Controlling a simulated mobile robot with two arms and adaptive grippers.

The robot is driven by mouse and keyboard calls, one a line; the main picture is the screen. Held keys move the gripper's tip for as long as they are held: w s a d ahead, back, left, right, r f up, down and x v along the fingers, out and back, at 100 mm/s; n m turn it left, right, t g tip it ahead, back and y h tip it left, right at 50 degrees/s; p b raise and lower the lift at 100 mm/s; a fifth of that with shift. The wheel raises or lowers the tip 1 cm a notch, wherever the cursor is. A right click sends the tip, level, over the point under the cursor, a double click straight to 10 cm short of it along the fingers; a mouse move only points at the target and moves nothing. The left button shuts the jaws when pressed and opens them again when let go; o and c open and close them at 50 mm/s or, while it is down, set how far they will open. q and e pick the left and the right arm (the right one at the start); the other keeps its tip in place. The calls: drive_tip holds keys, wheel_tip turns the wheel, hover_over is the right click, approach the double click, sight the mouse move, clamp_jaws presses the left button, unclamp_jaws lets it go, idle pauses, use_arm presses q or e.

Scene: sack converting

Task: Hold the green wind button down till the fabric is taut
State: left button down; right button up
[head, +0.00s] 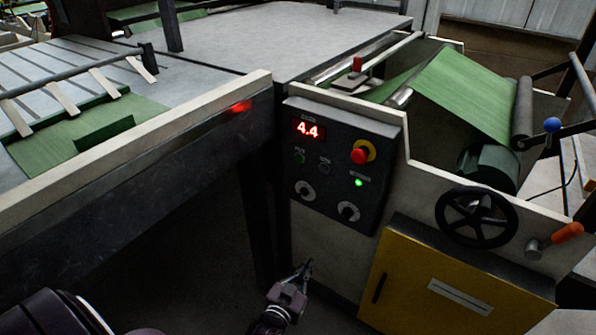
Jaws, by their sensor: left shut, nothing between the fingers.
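A dark control panel (341,175) on the machine front has a red display (308,130) reading 4.4. A bright green light (359,183) glows at the panel's lower right. My left gripper (307,266) is shut and empty below the panel, apart from the button. Green fabric (465,92) slopes over the machine at the right, above a green roll (488,167). I cannot tell how tight it is. My right gripper is not in view.
A red stop button (360,155) on yellow and two knobs share the panel. A black handwheel (476,217), an orange-handled lever (566,232) and a yellow cabinet door (442,281) are at the right. A table rail (130,148) runs along the left.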

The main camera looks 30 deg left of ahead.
use_arm(q)
drive_tip(key=w+a+r+t+y+b, duration=0.2)
drive_tip(key=w+a+r+t, duration=0.1)
drive_tip(key=r, duration=0.4)
drive_tip(key=n+t+y+b, duration=0.4)
drive_tip(key=n+y+b, duration=0.1)
drive_tip(key=y+b, duration=0.25)
approach(298, 159)
drive_tip(key=s+a+r, duration=0.4)
drive_tip(key=s+r, duration=0.1)
drive_tip(key=s, duration=0.1)
drive_tip(key=shift+w+r+p, duration=0.2)
drive_tip(key=shift+p, duration=0.2)
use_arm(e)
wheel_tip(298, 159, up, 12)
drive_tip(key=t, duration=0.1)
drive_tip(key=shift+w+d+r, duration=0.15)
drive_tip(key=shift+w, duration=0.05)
